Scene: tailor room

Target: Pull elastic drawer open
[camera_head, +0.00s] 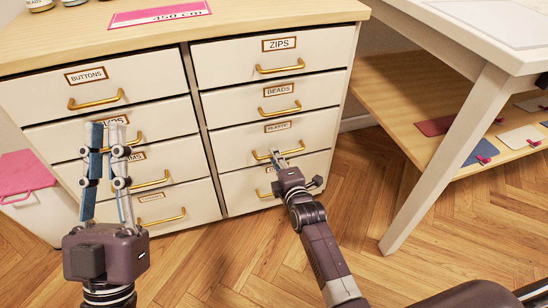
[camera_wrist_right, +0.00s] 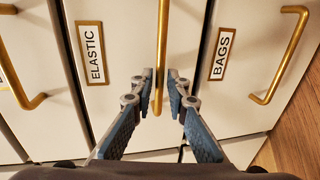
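The elastic drawer (camera_head: 313,136) is in the right column of the white cabinet, below the beads drawer, and looks shut. Its label (camera_wrist_right: 92,52) reads ELASTIC in the right wrist view. Its brass handle (camera_head: 292,151) runs between the two fingers of my right gripper (camera_head: 277,156). In the right wrist view the fingers of my right gripper (camera_wrist_right: 161,78) stand apart, one on each side of the handle (camera_wrist_right: 162,40), with a visible gap. My left gripper (camera_head: 105,126) is open and empty, raised in front of the left column of drawers.
The zips drawer (camera_head: 325,55) and beads drawer (camera_head: 325,92) lie above, the bags drawer (camera_wrist_right: 250,100) below. A table leg (camera_head: 440,165) and a low wooden shelf (camera_head: 385,95) stand at the right. The wooden floor (camera_head: 375,190) before the right column is clear apart from my arm.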

